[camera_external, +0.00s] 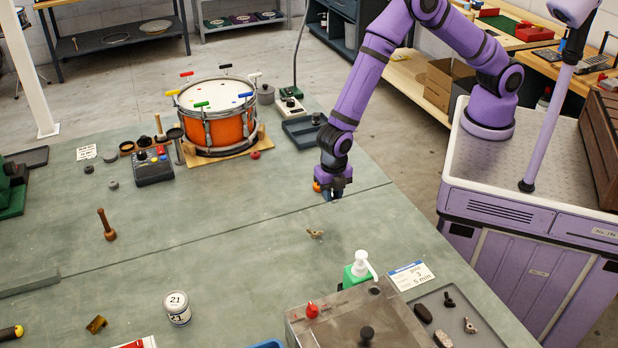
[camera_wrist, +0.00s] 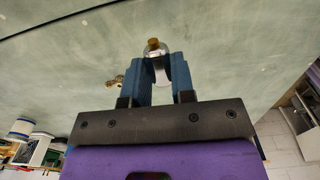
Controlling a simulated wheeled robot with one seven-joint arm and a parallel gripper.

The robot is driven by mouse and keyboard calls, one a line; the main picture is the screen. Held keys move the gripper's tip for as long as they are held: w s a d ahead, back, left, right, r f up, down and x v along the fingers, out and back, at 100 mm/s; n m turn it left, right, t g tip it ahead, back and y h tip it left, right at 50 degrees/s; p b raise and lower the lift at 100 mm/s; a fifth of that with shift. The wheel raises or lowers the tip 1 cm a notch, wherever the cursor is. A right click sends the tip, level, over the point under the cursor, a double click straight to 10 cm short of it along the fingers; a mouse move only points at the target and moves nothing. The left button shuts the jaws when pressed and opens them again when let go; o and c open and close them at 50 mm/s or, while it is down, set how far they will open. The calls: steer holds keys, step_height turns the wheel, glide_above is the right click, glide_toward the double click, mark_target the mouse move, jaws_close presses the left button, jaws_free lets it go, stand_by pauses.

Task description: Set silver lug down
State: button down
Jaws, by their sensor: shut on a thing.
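My gripper (camera_external: 336,195) is low over the right part of the green-grey bench. In the wrist view, the blue fingers of my gripper (camera_wrist: 162,75) are shut on the silver lug (camera_wrist: 158,62), which has a small brass-coloured tip. In the external view the lug is mostly hidden by the fingers. I cannot tell whether the lug touches the bench. A brass-coloured lug (camera_external: 314,233) lies loose on the bench nearer the camera, and it also shows left of the fingers in the wrist view (camera_wrist: 115,81).
An orange drum (camera_external: 228,132) stands on a wooden base at the back. A grey tray (camera_external: 500,336) with several small parts and a metal box (camera_external: 340,325) are at the front right. A green pump bottle (camera_external: 358,270) stands behind the box.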

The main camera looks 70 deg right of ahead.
steer(key=s+a, duration=0.3)
steer(key=a, duration=0.1)
steer(key=s+a, duration=0.3)
steer(key=a, duration=0.1)
steer(key=s+a, duration=0.3)
steer(key=a, duration=0.2)
steer(key=shift+s+a+r, duration=0.1)
steer(key=shift+s+r, duration=0.1)
steer(key=shift+s, duration=0.1)
steer(key=shift+a, duration=0.35)
glide_above(295, 274)
steer(key=shift+d+f, duration=0.1)
steer(key=shift+f, duration=0.65)
steer(key=shift+f, duration=1.75)
steer(key=c, duration=1)
jaws_free()
steer(key=shift+f, duration=0.15)
steer(key=shift+o, duration=0.2)
step_height(295, 274, up, 12)
